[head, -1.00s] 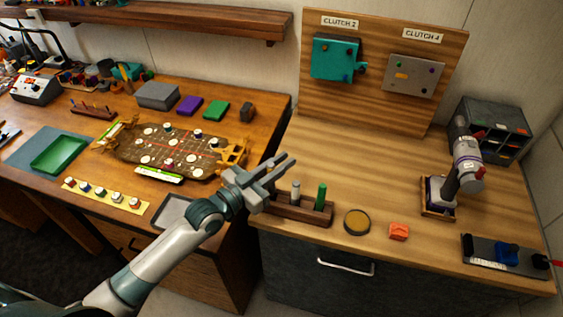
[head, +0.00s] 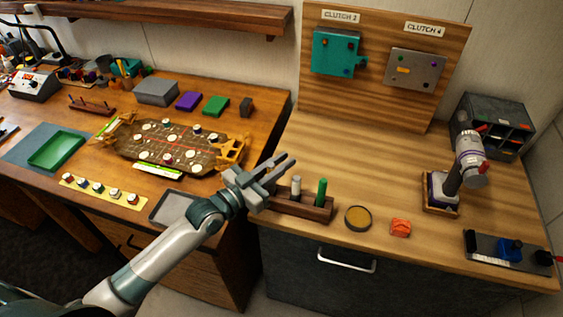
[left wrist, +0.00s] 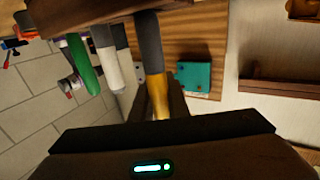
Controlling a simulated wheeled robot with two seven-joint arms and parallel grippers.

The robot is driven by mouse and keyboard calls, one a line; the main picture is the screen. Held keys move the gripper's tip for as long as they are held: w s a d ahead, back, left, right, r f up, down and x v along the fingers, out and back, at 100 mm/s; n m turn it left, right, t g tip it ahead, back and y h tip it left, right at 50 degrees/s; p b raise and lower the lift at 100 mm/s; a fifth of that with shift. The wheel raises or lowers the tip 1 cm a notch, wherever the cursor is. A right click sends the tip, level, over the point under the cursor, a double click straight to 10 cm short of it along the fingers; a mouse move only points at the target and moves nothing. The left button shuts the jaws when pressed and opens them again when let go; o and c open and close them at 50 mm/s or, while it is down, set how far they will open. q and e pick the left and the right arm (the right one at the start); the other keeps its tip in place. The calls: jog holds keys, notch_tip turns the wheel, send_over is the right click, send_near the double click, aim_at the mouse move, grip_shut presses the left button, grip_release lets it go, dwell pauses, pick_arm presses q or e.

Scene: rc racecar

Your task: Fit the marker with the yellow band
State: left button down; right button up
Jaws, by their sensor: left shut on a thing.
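My left gripper (head: 280,170) is at the left end of the wooden marker rack (head: 312,212). In the left wrist view, my left gripper (left wrist: 154,108) is shut on a dark grey marker with a yellow band (left wrist: 157,88). The far end of this marker meets the dark wood at the top of that view; I cannot tell if it is in the rack. It is hidden by the gripper in the head view. A white marker (head: 296,187) and a green marker (head: 321,190) stand upright in the rack. My right gripper is not in view.
A round yellow-topped tin (head: 358,218) and an orange block (head: 400,228) lie right of the rack. A grey device on a stand (head: 470,160) is further right. The clutch board (head: 380,100) stands behind. The bench middle is clear.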

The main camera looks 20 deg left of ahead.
pick_arm(q)
jog(key=shift+f+b, duration=0.6)
jog(key=shift+f, duration=0.25)
jog(key=shift+f+b, duration=0.45)
jog(key=shift+f, duration=0.1)
jog(key=c, duration=1.6)
grip_release()
jog(key=shift+c, duration=0.2)
jog(key=shift+s+a, duration=0.1)
jog(key=shift+s, duration=0.05)
jog(key=shift+s+a+f+b, duration=0.15)
jog(key=shift+s+a+b, duration=0.2)
jog(key=shift+s, duration=0.2)
jog(key=b+v, duration=0.4)
jog(key=v, duration=1.1)
jog(key=shift+s+b, duration=0.3)
jog(key=shift+b, duration=0.1)
